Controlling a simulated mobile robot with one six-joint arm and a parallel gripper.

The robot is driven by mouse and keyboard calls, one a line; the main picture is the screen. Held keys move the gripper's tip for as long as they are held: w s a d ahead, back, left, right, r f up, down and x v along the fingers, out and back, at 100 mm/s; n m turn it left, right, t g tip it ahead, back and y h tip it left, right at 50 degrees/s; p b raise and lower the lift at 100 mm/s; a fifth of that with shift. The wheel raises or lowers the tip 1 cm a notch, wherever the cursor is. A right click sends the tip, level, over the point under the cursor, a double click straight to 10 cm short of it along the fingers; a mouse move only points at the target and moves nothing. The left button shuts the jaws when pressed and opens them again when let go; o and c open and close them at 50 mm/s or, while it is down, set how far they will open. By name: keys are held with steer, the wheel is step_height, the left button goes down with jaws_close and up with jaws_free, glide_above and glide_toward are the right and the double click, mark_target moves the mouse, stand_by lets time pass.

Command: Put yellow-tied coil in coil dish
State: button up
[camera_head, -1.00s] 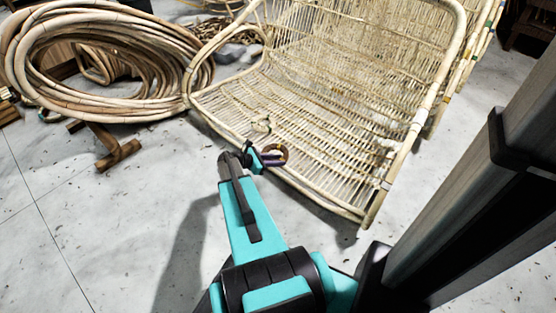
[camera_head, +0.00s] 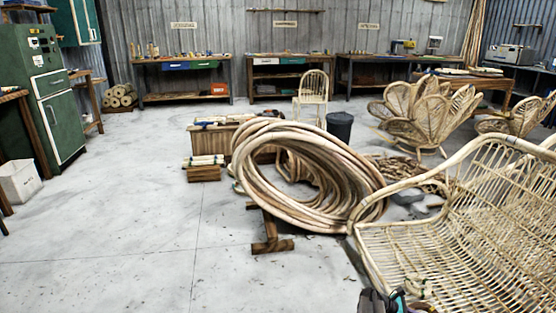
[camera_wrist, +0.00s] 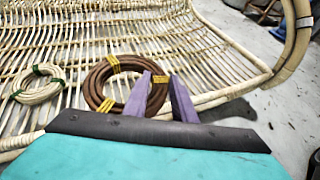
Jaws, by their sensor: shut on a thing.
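The brown coil with yellow ties (camera_wrist: 93,86) shows in the wrist view, beyond my fingers, in front of the woven rattan seat. My gripper (camera_wrist: 160,76) has two purple fingers, shut on the right part of this coil's ring. A pale coil with green ties (camera_wrist: 38,84) lies on the seat to the left. In the head view only the tip of my arm shows at the bottom edge, near the seat; the held coil is not clear there. I cannot make out a coil dish in either view.
The rattan seat (camera_head: 440,240) fills the right. A large rattan coil on a wooden stand (camera_head: 300,195) is left of it. Benches (camera_head: 185,72) line the back wall, a green cabinet (camera_head: 50,95) stands left.

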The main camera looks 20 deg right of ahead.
step_height(320, 180, up, 24)
steer(key=p, duration=2.3)
steer(key=shift+r, duration=0.25)
steer(key=shift+w, duration=0.1)
